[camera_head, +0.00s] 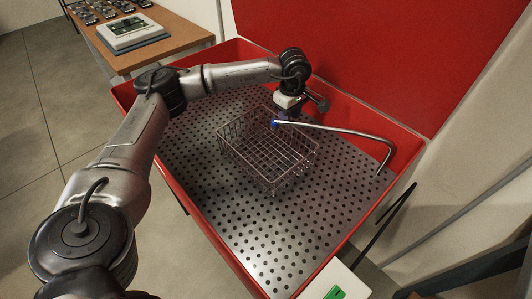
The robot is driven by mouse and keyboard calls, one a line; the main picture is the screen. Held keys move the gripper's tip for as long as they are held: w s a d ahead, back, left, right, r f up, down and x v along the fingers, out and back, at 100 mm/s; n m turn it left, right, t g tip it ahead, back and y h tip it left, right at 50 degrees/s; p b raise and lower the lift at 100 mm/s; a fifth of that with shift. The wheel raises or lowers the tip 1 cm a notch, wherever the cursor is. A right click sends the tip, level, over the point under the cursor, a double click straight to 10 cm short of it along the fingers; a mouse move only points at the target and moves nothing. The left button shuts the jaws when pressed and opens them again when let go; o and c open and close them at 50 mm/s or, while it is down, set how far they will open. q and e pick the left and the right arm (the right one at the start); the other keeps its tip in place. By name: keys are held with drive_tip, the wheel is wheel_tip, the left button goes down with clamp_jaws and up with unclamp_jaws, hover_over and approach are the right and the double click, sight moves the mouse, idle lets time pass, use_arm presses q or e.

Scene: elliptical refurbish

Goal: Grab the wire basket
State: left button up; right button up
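The wire basket (262,158) is a rectangular silver mesh basket. It stands upright on a perforated metal plate (225,215) inside a red-walled basin (360,115). It looks empty. My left arm reaches in from the left and arches over the basin. My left gripper (284,115) points down at the basket's far side, close to its rim. Its fingers are small and partly hidden behind the tap's tip and the basket wires, so I cannot tell whether it is open or touching the wire. My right gripper is not in view.
A curved metal tap (340,132) with a blue tip rises from the right of the plate and reaches over the basket's far right corner. A tall red panel (385,50) stands behind. A wooden table (165,50) with electronic devices is at the back left. The plate's front is clear.

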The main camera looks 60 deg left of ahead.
use_arm(q)
drive_tip(key=shift+f+b, duration=1.65)
drive_tip(key=shift+f, duration=1.05)
drive_tip(key=shift+r, duration=0.1)
drive_tip(key=shift+c, duration=0.5)
clamp_jaws()
